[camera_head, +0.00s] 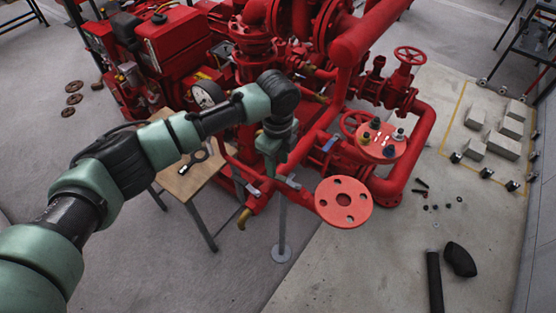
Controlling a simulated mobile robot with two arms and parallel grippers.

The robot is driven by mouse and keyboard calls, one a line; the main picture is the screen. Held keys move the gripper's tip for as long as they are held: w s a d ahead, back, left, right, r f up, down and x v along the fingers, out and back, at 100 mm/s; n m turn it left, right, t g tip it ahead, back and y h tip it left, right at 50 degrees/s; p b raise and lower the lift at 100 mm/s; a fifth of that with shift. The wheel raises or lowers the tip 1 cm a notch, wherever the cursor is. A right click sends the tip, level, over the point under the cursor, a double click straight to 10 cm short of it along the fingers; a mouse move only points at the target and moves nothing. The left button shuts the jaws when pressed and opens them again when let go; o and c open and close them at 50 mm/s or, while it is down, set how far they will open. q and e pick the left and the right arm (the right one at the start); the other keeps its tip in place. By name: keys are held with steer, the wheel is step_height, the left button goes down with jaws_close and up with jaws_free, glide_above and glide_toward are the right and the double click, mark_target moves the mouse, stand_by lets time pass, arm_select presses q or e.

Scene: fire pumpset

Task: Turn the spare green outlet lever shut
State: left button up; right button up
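My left arm reaches in from the left. Its gripper (271,166) points down over the red outlet pipework at the front of the pumpset. The wrist hides part of the pipework, and the finger opening is too small to make out. I cannot pick out a green lever for certain; the gripper and wrist are greenish themselves. Small pale handles show close by, one left of the gripper (252,190) and one right of it (293,182). A blue handle (329,144) is farther right. I cannot tell whether the gripper touches anything. My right gripper is not in view.
A round red flange (343,202) stands at the front right of the pipework. A wooden-topped table (183,178) with a dark tool on it stands left. Grey blocks (503,145) and small loose parts lie on the floor at right.

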arm_select(q)
step_height(320, 180, up, 8)
steer(key=p, duration=0.6)
steer(key=shift+s+d+f, duration=0.15)
steer(key=shift+d+f, duration=0.1)
steer(key=shift+d, duration=0.05)
steer(key=shift+p, duration=0.4)
step_height(320, 180, up, 8)
steer(key=b, duration=0.2)
